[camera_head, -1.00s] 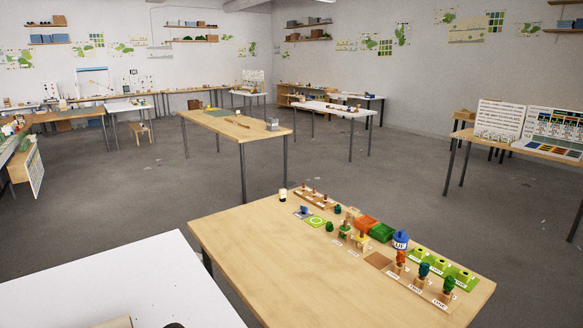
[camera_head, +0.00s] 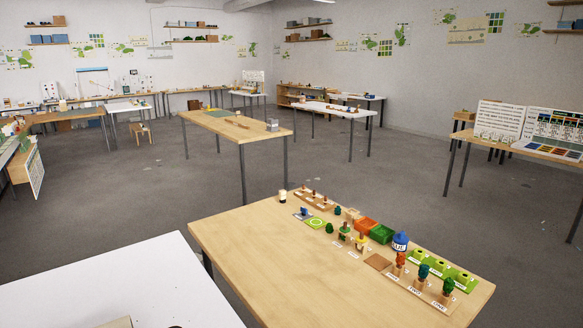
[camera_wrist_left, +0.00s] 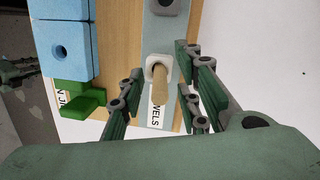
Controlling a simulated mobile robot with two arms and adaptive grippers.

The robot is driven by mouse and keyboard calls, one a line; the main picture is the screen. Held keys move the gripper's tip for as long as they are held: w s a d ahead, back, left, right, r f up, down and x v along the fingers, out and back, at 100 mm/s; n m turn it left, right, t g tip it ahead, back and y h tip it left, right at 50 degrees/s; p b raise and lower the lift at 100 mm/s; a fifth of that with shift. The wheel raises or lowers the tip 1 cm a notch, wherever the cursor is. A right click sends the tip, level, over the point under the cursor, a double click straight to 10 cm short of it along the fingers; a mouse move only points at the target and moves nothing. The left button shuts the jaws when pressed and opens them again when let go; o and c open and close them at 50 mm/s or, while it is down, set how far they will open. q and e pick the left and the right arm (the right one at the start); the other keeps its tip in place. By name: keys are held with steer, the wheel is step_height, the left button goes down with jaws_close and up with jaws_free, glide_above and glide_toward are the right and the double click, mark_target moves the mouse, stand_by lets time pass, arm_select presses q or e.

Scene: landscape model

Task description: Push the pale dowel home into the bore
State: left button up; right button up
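In the left wrist view the pale dowel (camera_wrist_left: 161,82) stands in a white square collar (camera_wrist_left: 152,62) on a grey-blue strip. One end is in the collar's opening and the rest sticks out toward the camera. How deep it sits I cannot tell. My left gripper (camera_wrist_left: 160,98) is open, with its green fingers on either side of the dowel and visible gaps between. The bore is hidden by the dowel, if it is this collar's opening. Neither gripper can be made out in the head view.
Beside the dowel are a light blue block (camera_wrist_left: 62,50) with a round hole, a green stepped piece (camera_wrist_left: 75,98) and a label (camera_wrist_left: 156,116) ending "WELS". In the head view a white table (camera_head: 120,285) is in front, beside a wooden table (camera_head: 265,245) carrying several small models.

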arm_select(q)
steer(key=shift+p, duration=0.4)
steer(key=shift+c, duration=0.2)
steer(key=c, duration=0.7)
jaws_close()
steer(key=shift+w+r, duration=0.1)
steer(key=shift+r, duration=0.2)
steer(key=shift+c, duration=0.2)
jaws_free()
steer(key=shift+a+f, duration=0.15)
steer(key=shift+a, duration=0.1)
